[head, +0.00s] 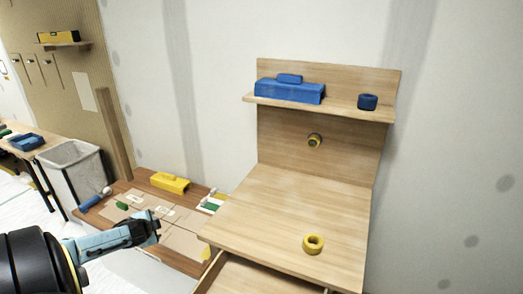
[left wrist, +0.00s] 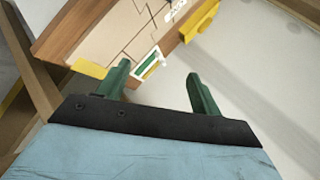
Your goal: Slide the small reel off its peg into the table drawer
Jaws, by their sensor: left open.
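A small round yellow-and-dark reel (head: 315,140) shows on the upright wooden back panel (head: 280,135), below the shelf; its peg is too small to make out. The table drawer (head: 260,279) stands partly open under the tabletop's front edge, cut off by the picture's bottom. My left gripper (head: 157,226) is at the lower left, well away from the reel and left of the table. In the left wrist view its two green fingers (left wrist: 158,78) stand apart with nothing between them. My right gripper is not seen.
A yellow ring-shaped roll (head: 313,243) lies on the wooden tabletop (head: 290,205). The shelf (head: 340,109) above holds a blue box (head: 290,91) and a blue roll (head: 367,102). A low brown bench (head: 140,186) with a yellow block (head: 169,182) stands left. Most of the tabletop is clear.

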